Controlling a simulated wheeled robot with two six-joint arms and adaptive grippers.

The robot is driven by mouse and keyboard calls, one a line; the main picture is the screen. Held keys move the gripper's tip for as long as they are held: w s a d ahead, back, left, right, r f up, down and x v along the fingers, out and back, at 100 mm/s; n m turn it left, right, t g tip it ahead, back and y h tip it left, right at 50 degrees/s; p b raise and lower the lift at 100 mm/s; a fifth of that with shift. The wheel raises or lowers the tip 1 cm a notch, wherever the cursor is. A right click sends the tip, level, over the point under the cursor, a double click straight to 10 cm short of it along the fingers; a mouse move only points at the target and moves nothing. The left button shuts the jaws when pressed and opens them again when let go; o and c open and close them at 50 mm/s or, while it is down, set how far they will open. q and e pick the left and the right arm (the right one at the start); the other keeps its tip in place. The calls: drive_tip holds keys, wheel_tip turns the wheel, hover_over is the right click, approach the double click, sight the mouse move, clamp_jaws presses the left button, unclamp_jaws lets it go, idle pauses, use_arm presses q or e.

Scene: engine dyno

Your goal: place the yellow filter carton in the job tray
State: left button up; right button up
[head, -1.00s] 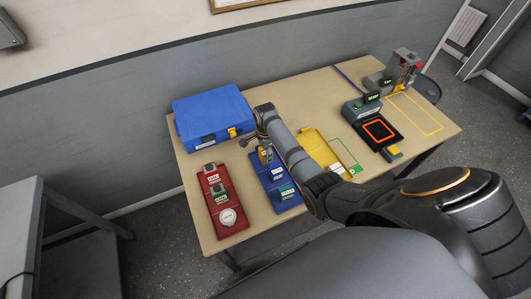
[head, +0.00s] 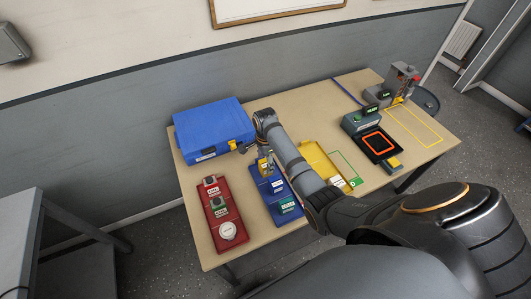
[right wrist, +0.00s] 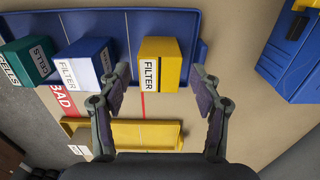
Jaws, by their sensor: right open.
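The yellow filter carton (right wrist: 168,62), labelled FILTER, stands at one end of the blue tray (right wrist: 206,50) in the right wrist view. It also shows in the head view (head: 264,166), partly covered by my gripper. My right gripper (right wrist: 161,76) is open, with its fingertips on either side of the carton and a gap showing on both sides. It shows small in the head view (head: 271,158) above the blue tray. A yellow tray (head: 318,160) lies to the right, partly behind my right arm. No tray has a readable job label. My left gripper is out of view.
A white-and-blue carton (right wrist: 88,60) and a green carton (right wrist: 30,58) share the blue tray. A red tray (head: 221,210) lies to the left, a blue case (head: 213,130) behind. A dark device (head: 378,143) stands at right.

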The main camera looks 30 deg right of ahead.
sight(266, 162)
wheel_tip(266, 162, up, 9)
drive_tip(key=shift+f+b, duration=0.15)
drive_tip(key=shift+b, duration=0.25)
